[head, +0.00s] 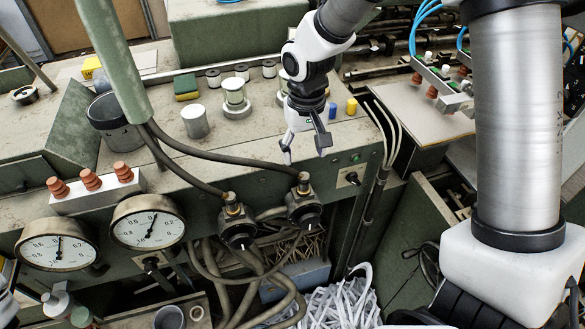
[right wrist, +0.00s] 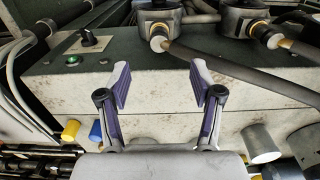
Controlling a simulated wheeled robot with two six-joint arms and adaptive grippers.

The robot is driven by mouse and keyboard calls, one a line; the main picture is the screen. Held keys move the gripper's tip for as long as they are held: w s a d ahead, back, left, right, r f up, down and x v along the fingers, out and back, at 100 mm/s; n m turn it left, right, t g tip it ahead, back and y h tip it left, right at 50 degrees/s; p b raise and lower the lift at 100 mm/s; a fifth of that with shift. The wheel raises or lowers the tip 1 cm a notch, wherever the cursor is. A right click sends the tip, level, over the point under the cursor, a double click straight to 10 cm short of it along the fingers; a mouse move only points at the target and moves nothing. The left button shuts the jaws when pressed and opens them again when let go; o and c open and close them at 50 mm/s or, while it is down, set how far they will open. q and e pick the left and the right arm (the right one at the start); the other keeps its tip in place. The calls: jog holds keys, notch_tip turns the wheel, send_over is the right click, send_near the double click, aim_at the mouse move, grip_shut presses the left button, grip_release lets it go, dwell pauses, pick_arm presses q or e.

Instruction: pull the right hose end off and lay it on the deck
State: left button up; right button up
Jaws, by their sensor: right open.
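The right hose end (head: 303,181) sits on the right dark valve fitting (head: 305,207) at the front of the green machine. Its grey-brown hose (head: 225,158) runs left to the green post. In the right wrist view this hose end (right wrist: 160,40) shows at upper middle, beyond the fingers. The left hose end (head: 232,203) sits on its own fitting. The deck (head: 250,128) is the worn grey-green top of the machine. My right gripper (head: 304,149) is open and empty above the deck's front part, behind and apart from the right hose end. My left gripper is out of view.
Spools, a grey cylinder (head: 195,122), a dark pot (head: 113,120) and a yellow-green sponge (head: 186,87) stand on the deck. Blue (head: 332,110) and yellow (head: 352,106) caps stand near my right gripper. Gauges line the front left. The deck between cylinder and gripper is largely clear.

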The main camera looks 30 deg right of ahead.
aim_at(304, 175)
jog(key=shift+s, duration=0.1)
jog(key=shift+f, duration=0.1)
jog(key=shift+f, duration=0.3)
notch_tip(304, 175, down, 5)
jog(key=shift+r, duration=0.1)
notch_tip(304, 175, down, 2)
jog(key=shift+f+b, duration=0.25)
jog(key=shift+b, duration=0.75)
jog(key=shift+f+b, duration=0.3)
jog(key=shift+f, duration=0.2)
jog(key=shift+p, duration=0.4)
